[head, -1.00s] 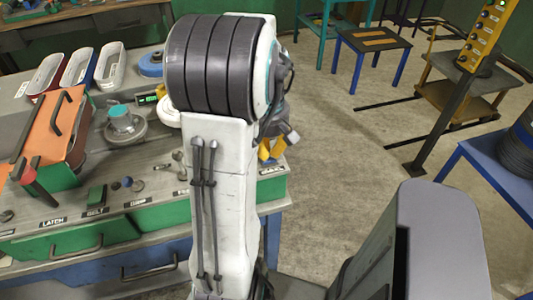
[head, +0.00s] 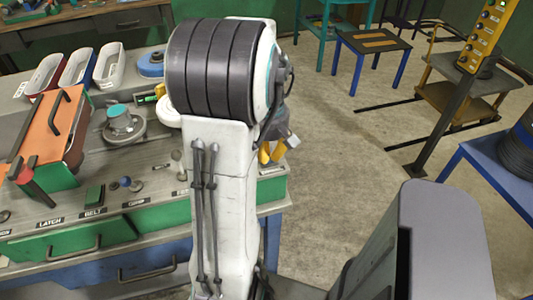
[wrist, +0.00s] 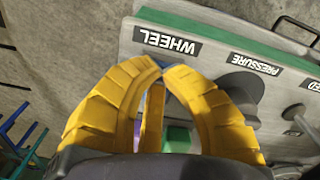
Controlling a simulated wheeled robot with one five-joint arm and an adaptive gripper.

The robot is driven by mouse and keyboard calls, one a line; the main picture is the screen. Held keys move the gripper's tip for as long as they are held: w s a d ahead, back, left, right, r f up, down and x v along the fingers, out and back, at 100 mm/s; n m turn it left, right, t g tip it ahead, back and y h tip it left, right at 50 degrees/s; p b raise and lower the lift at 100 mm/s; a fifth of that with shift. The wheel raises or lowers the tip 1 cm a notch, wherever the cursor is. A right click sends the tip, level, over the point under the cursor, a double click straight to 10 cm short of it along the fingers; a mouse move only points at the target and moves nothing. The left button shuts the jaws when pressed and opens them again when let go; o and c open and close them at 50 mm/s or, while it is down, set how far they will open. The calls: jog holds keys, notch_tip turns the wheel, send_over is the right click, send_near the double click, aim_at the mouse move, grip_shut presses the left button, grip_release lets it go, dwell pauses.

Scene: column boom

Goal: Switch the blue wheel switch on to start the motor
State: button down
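My gripper (wrist: 163,70) has yellow ribbed fingers that arch inward, with their tips together just below the WHEEL label (wrist: 167,41) in the wrist view. I cannot make out the blue wheel switch; the fingers may hide it. A small purple and green patch shows between the fingers, and I cannot tell what it is. In the head view my gripper (head: 272,152) shows only as bits of yellow at the right end of the bench, mostly hidden by my arm.
The grey panel carries a PRESSURE label (wrist: 255,63) with a dark round knob (wrist: 240,92) beside it. A grey lever (wrist: 295,115) stands further right. In the head view, a blue-tipped control (head: 126,182) stands near the BELT label. Floor right of the bench is open.

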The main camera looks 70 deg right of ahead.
jog(key=shift+f, duration=0.15)
jog(key=shift+r+p, duration=2.9)
jog(key=shift+r, duration=0.65)
